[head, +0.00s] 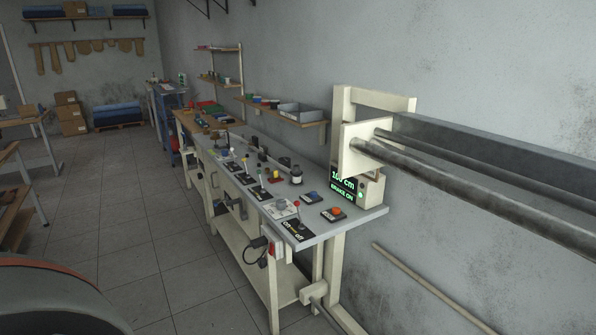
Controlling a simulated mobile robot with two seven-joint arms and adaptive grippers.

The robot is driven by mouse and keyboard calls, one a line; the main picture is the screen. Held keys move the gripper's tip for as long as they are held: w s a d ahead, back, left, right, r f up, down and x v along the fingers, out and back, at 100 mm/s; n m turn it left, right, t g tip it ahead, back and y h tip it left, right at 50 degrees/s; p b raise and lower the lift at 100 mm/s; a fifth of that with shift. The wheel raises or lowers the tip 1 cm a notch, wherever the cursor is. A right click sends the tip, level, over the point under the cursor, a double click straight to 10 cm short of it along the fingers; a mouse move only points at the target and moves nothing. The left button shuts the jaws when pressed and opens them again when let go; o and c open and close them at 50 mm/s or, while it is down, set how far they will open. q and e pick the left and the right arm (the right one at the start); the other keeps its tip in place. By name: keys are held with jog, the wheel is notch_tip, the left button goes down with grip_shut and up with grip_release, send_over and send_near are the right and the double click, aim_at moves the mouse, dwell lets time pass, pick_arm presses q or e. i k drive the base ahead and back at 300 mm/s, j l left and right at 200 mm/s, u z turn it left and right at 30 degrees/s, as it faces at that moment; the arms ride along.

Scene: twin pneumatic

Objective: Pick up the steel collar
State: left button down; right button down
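I cannot make out the steel collar for certain in the head view. Several small parts stand on the grey-topped workbench (345,217), too small to tell apart surely. Neither of my grippers is in view.
A control box with a green display (347,187) stands at the bench's near end. Two steel rails (480,190) run from a cream plate toward the right. A wall shelf (300,120) holds bins. The tiled floor (130,220) left of the bench is clear.

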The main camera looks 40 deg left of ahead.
aim_at(296, 170)
jog(key=i+j+z, duration=0.1)
jog(key=j, duration=0.55)
jog(key=i+j+z, duration=0.15)
jog(key=j, duration=0.45)
jog(key=j+z, duration=0.1)
jog(key=j, duration=0.55)
